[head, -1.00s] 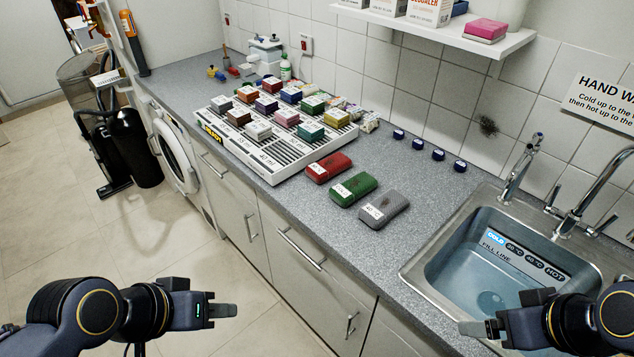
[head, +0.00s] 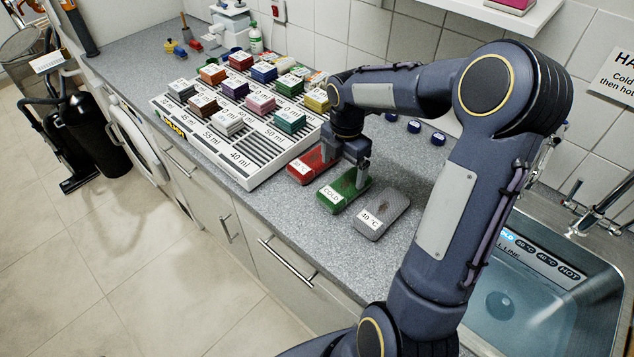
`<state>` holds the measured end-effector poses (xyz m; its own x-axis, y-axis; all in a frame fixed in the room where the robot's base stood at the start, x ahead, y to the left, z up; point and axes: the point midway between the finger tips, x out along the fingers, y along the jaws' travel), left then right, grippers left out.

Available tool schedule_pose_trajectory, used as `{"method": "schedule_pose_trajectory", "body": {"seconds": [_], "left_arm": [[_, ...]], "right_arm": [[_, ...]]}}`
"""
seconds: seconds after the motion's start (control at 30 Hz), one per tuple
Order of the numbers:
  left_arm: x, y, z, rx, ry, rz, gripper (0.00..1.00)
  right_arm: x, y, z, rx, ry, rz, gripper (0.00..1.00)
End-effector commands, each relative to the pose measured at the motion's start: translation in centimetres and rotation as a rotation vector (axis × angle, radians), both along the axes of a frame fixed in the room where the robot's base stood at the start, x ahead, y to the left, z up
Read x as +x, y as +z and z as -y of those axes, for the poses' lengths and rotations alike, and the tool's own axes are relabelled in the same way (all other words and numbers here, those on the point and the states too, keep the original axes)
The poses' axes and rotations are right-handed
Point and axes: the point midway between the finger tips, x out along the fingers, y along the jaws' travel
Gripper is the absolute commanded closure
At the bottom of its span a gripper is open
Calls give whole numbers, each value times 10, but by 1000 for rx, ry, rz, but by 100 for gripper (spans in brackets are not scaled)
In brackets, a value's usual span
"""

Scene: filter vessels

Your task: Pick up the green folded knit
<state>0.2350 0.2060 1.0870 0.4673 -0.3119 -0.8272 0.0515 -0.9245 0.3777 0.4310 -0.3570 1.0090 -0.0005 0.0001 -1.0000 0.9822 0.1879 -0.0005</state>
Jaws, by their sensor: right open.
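The green folded knit (head: 344,190) lies flat on the grey counter with a white tag reading COLD on its near end. It lies between a red folded knit (head: 309,167) and a grey folded knit (head: 381,214). My right gripper (head: 345,169) points down over the far end of the green knit, jaws apart. One finger shows at the knit's right side; the other is partly hidden near the red knit. I cannot tell whether the fingers touch the green knit. My left gripper is out of view.
A white rack (head: 245,178) with several coloured blocks stands left of the knits. A sink (head: 590,255) with water lies at the right, partly behind my right arm. Small blue caps (head: 414,127) sit by the wall. The counter in front of the rack is clear.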

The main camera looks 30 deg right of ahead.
Motion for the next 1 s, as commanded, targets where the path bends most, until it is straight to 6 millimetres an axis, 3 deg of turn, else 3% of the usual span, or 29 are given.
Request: {"method": "schedule_pose_trajectory", "body": {"seconds": [0.6, 0.87, 1.0], "left_arm": [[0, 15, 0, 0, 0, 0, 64], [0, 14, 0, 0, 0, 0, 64], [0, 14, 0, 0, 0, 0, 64]], "right_arm": [[-3, -74, -1, 1, 6, -3, 9], [-3, -77, -1, 0, 4, 0, 9], [-3, -77, -1, 0, 4, 0, 26]]}}
